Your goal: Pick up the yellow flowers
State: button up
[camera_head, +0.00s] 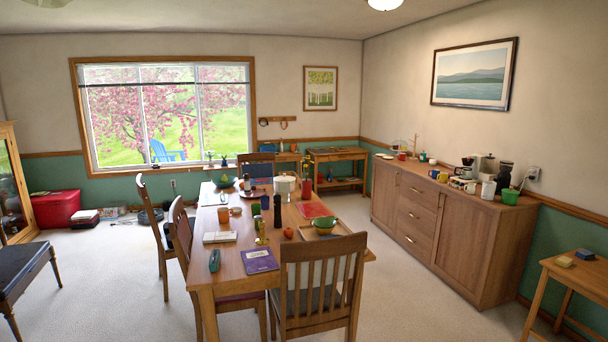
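No yellow flowers can be made out for sure in the head view. A small yellowish upright item (261,232) stands on the near part of the dining table (228,268), too small to tell what it is. A red upright item (306,189) stands farther back on the table's right side, with something thin and unclear above it. Small items on the window sill (210,166) are also too small to name. My gripper is not in view.
Wooden chairs (322,275) stand around the table. A long wooden sideboard (458,232) with mugs and coffee makers lines the right wall. A small side table (572,272) is at right, a dark bench (22,262) at left. Carpet is open between table and sideboard.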

aim_at(306, 165)
jog(key=i+l+z, duration=0.5)
jog(key=i+z, duration=0.15)
jog(key=i, duration=0.3)
jog(key=i+z, duration=0.35)
jog(key=i, duration=0.15)
jog(key=i+l, duration=0.15)
jog(key=i, duration=0.6)
jog(key=i+l, duration=0.1)
jog(key=i, duration=0.6)
jog(key=i+l, duration=0.15)
jog(key=i, duration=0.6)
jog(key=i+j+u, duration=0.2)
jog(key=i+u, duration=0.2)
jog(key=i, duration=0.25)
jog(key=i+u, duration=0.4)
jog(key=i, duration=0.25)
jog(key=i+l+u, duration=0.25)
jog(key=i+u, duration=0.15)
jog(key=i, duration=0.2)
jog(key=i+u, duration=0.25)
jog(key=i, duration=0.25)
jog(key=i+l+u, duration=0.25)
jog(key=i, duration=0.25)
jog(key=i+l+u, duration=0.1)
jog(key=i+u, duration=0.15)
jog(key=i, duration=0.3)
jog(key=i+l+u, duration=0.25)
jog(key=i+l, duration=0.1)
jog(key=i, duration=0.1)
